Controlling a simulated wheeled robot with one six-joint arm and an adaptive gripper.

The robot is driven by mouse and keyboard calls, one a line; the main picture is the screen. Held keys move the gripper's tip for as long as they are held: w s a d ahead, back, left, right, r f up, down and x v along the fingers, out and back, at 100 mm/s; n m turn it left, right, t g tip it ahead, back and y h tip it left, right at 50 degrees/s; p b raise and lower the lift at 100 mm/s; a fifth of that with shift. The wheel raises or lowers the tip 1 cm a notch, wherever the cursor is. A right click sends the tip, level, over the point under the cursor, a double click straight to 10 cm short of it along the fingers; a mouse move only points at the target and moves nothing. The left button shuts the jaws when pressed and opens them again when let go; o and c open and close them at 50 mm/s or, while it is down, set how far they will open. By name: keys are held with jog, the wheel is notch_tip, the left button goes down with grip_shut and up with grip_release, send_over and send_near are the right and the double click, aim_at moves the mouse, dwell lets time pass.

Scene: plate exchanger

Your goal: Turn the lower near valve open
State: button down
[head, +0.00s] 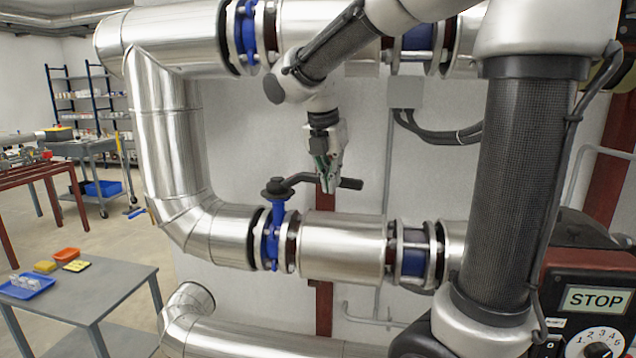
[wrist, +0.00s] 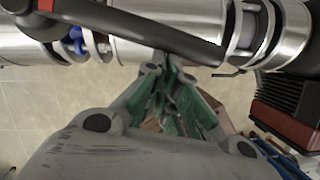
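The lower near valve (head: 276,226) has a blue body on the lower silver pipe. Its dark lever handle (head: 350,184) runs to the right from the pivot, roughly along the pipe. The lever also crosses the top of the wrist view (wrist: 150,28), close to the camera. My gripper (head: 327,186) points down at the lever, overlapping its middle in the head view. In the wrist view the green fingers (wrist: 170,62) draw together just beside the lever's edge, and the lever is not between them. Whether they touch it cannot be told.
The upper pipe carries another blue valve (head: 245,32). A blue flanged fitting (head: 413,255) sits right of the lower valve. A dark red control box with a STOP sign (head: 594,299) stands at lower right. A grey table (head: 95,300) is at lower left.

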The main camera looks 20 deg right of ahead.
jog(key=shift+w+d, duration=0.35)
jog(key=shift+d, duration=0.2)
jog(key=shift+w+d, duration=0.35)
jog(key=shift+d, duration=0.2)
